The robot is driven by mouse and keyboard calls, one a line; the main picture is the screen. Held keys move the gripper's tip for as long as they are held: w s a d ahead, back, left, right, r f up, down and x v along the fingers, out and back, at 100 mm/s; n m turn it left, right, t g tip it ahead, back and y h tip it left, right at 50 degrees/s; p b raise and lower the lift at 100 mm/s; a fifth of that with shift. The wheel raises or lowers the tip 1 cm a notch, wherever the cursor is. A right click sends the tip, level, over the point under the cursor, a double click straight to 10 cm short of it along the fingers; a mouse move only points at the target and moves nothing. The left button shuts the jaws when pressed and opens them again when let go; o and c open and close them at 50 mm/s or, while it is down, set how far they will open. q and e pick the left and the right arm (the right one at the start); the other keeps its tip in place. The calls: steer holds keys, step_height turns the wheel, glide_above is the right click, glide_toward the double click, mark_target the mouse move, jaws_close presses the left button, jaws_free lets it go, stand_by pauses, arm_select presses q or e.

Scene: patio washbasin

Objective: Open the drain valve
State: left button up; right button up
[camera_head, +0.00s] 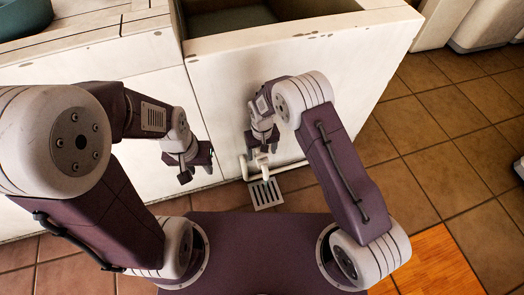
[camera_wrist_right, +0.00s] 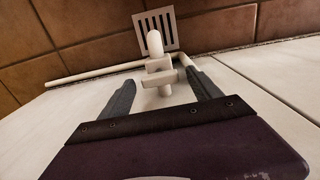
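The white drain valve (camera_wrist_right: 157,65) is on a pale pipe low at the front of the washbasin cabinet, with a short crossbar handle (camera_wrist_right: 160,78). It also shows in the head view (camera_head: 262,160), partly hidden by my right gripper. My right gripper (camera_wrist_right: 164,82) is open, with its fingers on either side of the handle and visible gaps to both. In the head view my right gripper (camera_head: 265,139) is just above the valve by the cabinet front. My left gripper (camera_head: 196,174) is open and empty before the cabinet, to the left of the valve.
A floor drain grate (camera_head: 265,193) lies below the valve; the pale pipe (camera_wrist_right: 95,73) runs along the wall. The white cabinet (camera_head: 315,75) with a sink basin (camera_head: 228,20) on top stands close ahead. Tiled floor (camera_head: 440,150) is open to the right.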

mark_target(262, 154)
step_height(262, 154, up, 9)
steer(key=p, duration=0.5)
steer(key=shift+p, duration=0.4)
steer(key=s+d+r+m, duration=0.2)
steer(key=s+d+r, duration=0.2)
steer(key=d+r, duration=0.6)
steer(key=s+d+r+m+t+p, duration=0.1)
steer(key=s+d+r, duration=0.2)
steer(key=s+d, duration=0.15)
steer(key=s+d+r+m, duration=0.1)
steer(key=s+d+r, duration=0.1)
steer(key=s+d, duration=0.3)
step_height(262, 154, up, 38)
steer(key=s+a+p, duration=0.1)
steer(key=p, duration=3.7)
steer(key=shift+s, duration=0.4)
